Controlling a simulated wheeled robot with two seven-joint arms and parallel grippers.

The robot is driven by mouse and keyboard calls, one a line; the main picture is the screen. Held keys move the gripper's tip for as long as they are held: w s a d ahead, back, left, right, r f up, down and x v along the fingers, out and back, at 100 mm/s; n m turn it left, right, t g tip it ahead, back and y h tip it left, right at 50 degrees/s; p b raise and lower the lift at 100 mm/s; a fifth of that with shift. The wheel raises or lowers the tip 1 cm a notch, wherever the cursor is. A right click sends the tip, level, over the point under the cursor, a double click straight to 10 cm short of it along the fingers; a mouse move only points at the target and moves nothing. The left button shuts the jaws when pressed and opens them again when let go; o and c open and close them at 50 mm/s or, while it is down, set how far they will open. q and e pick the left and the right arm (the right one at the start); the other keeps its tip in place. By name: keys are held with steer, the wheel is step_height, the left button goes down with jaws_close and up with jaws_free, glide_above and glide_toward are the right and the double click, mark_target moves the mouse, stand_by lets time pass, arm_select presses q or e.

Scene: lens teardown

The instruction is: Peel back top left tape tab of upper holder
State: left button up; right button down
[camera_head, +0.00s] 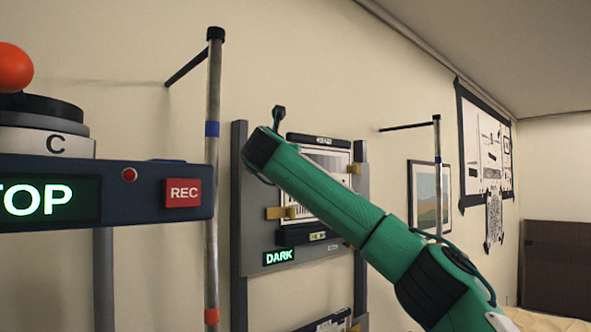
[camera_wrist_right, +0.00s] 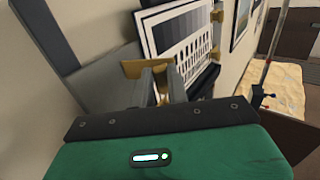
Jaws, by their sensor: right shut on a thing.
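The upper holder is a grey wall panel (camera_head: 250,235) carrying a black-and-white test chart (camera_head: 325,162). Yellow tabs sit at its lower left (camera_head: 280,213) and upper right (camera_head: 353,169); the top left corner is hidden behind my right arm in the head view. In the right wrist view the chart (camera_wrist_right: 185,32) lies just beyond my right gripper (camera_wrist_right: 160,72). Its narrow fingers are shut at a yellow tab (camera_wrist_right: 132,68) on the chart's left side. The finger ends partly hide the tab, so how far it is lifted cannot be told. My left gripper is out of view.
A dark console (camera_head: 120,172) with STOP and REC panels fills the left. A striped metal pole (camera_head: 213,180) stands between it and the holder. A lit DARK sign (camera_head: 279,258) is below the chart. A framed picture (camera_head: 429,193) hangs to the right.

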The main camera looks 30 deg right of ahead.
steer(key=shift+a+m+g+h+b, duration=0.65)
steer(key=shift+m+g+h, duration=0.15)
steer(key=shift+h, duration=0.1)
steer(key=c, duration=1.3)
jaws_free()
steer(key=shift+f, duration=0.1)
steer(key=shift+c, duration=0.2)
